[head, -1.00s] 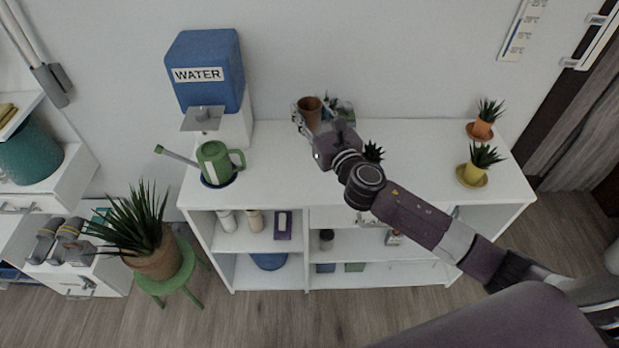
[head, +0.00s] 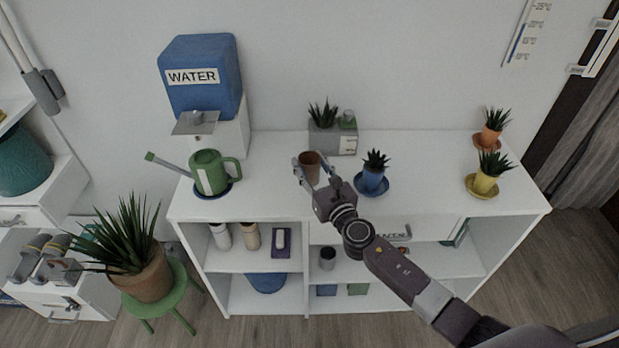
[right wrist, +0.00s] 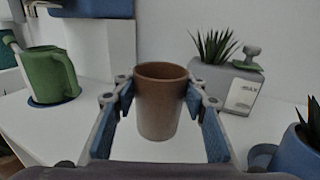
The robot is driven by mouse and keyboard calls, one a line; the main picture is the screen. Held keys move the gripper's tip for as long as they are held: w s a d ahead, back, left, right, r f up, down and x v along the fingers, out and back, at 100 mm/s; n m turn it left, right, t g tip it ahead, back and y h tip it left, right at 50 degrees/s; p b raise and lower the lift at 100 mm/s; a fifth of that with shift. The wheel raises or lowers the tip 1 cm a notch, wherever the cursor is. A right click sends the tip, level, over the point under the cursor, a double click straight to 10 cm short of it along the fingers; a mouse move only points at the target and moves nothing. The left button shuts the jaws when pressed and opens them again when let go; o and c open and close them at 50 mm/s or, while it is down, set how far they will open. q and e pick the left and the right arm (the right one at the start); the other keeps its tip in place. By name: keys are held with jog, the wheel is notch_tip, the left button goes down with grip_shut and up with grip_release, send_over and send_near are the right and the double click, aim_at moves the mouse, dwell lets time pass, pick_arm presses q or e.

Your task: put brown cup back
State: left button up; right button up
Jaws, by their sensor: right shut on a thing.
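The brown cup (head: 311,168) is upright between the fingers of my right gripper (head: 313,172), over the white desk top. In the right wrist view the cup (right wrist: 159,105) sits between the blue-padded fingers of the gripper (right wrist: 160,115), which is shut on it. The cup's rim and inside show. I cannot tell whether its base touches the desk. My left gripper is in neither current view.
The white desk (head: 270,195) holds a green watering can (head: 209,172), a water dispenser (head: 203,80), a grey planter (head: 326,139), a blue pot (head: 371,181), a yellow pot (head: 485,184) and an orange pot (head: 490,136). The desk top between blue and yellow pots is clear.

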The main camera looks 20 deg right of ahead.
aim_at(313, 180)
jog(key=shift+f+b, duration=0.95)
jog(key=shift+f, duration=0.8)
jog(key=shift+f, duration=0.15)
jog(key=o, duration=1.3)
jog(key=shift+s+d, duration=0.25)
jog(key=shift+s, duration=1.75)
jog(key=shift+s+d, duration=0.2)
jog(key=shift+s, duration=1.8)
jog(key=shift+s+d, duration=0.25)
jog(key=shift+s, duration=1.75)
